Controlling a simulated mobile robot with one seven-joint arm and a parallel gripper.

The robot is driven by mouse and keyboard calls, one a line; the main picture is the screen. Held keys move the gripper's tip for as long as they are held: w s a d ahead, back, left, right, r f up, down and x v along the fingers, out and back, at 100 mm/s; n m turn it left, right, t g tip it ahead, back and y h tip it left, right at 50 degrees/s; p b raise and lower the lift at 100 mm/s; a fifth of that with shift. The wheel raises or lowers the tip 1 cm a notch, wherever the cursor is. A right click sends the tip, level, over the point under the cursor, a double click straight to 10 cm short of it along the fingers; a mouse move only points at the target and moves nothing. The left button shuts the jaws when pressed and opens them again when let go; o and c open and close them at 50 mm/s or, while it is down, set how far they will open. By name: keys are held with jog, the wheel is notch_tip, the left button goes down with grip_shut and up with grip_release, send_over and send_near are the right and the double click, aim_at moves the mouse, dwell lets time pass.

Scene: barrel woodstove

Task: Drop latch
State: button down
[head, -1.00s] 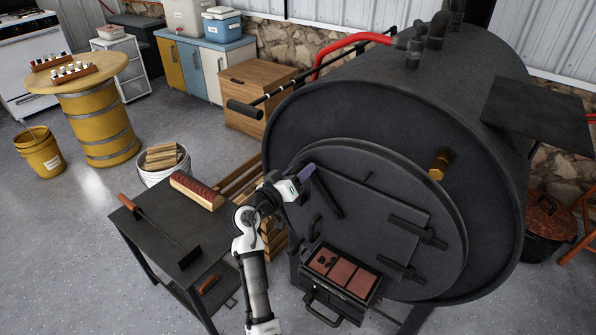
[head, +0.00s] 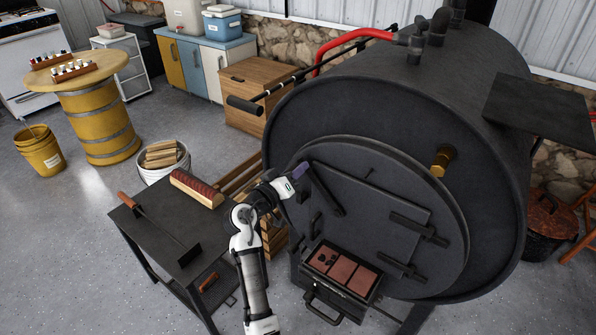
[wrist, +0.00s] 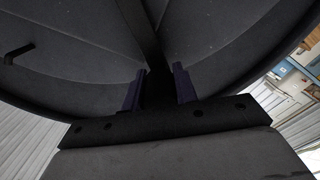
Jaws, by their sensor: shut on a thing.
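The latch (head: 326,193) is a dark flat bar on the round front of the black barrel stove. It slants from its upper left end, at my gripper, down to its lower right end on the square stove door (head: 372,208). My gripper (head: 302,170) is shut on the upper end of the latch. In the wrist view the bar (wrist: 150,45) runs between the two dark purple fingers of my gripper (wrist: 158,88). The door looks closed. The bar's grip area is partly hidden by the fingers.
A dark side table (head: 155,232) with a brush-like tool and a reddish-topped block stands left of the stove. An open ash drawer (head: 341,270) juts out below the door. Hinges (head: 418,229) sit on the door's right side. Open floor lies at the lower left.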

jog(key=w+a+f+n+b, duration=0.1)
jog(key=a+f+n+b, duration=0.1)
jog(key=f+n, duration=0.2)
jog(key=w+a+f+n+b, duration=0.1)
jog(key=f+n+b, duration=0.1)
jog(key=f+n, duration=0.2)
jog(key=shift+w+a+f+n+b, duration=0.3)
jog(key=shift+a+f+n, duration=0.1)
jog(key=shift+f, duration=1.5)
jog(key=c, duration=1.1)
grip_release()
jog(key=shift+f, duration=0.1)
jog(key=b+v, duration=0.2)
jog(key=v, duration=1.1)
jog(key=shift+s+a, duration=0.2)
jog(key=shift+s, duration=0.15)
